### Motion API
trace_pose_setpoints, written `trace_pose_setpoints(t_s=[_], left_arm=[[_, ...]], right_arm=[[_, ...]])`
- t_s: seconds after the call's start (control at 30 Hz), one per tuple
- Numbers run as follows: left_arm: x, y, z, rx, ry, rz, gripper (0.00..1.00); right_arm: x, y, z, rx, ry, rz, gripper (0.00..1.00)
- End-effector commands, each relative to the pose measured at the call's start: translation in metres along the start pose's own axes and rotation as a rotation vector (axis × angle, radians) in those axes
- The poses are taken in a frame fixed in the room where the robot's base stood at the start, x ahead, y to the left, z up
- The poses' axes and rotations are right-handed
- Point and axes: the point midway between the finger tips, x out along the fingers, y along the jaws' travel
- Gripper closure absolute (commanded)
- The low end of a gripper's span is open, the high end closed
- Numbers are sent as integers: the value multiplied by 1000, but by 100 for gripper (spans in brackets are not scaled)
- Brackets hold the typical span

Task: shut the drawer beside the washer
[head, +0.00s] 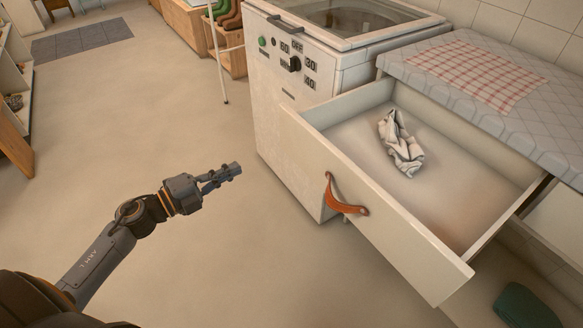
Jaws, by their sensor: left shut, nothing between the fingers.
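The drawer (375,217) beside the washer stands pulled far out under a quilted counter top. A brown leather pull (343,199) hangs as a loop on its cream front. A crumpled pale cloth (401,143) lies inside the drawer. The white washer (293,105) with a dial and buttons stands to the left of the drawer. My left gripper (238,169) is shut and empty. It shows to the left of the drawer front, apart from the pull, pointing right. My right gripper is not in the picture.
A red checked cloth (477,76) lies on the counter top (520,125). A dark green folded thing (524,306) lies on the floor at the lower right. A wooden crate (233,54) with boots stands behind. The floor on the left is mostly clear, with a grey mat (82,38) far back.

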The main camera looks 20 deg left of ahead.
Motion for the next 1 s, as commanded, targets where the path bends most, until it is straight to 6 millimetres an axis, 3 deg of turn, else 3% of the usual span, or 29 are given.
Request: trace_pose_setpoints(t_s=[0.27, 0.7, 1.0], left_arm=[[16, -10, -12, 66, 51, -5, 100], [102, -11, -16, 62, 48, -7, 100], [138, -9, -18, 60, 47, -5, 100]], right_arm=[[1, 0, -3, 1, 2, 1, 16], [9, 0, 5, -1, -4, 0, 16], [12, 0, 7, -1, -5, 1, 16]])
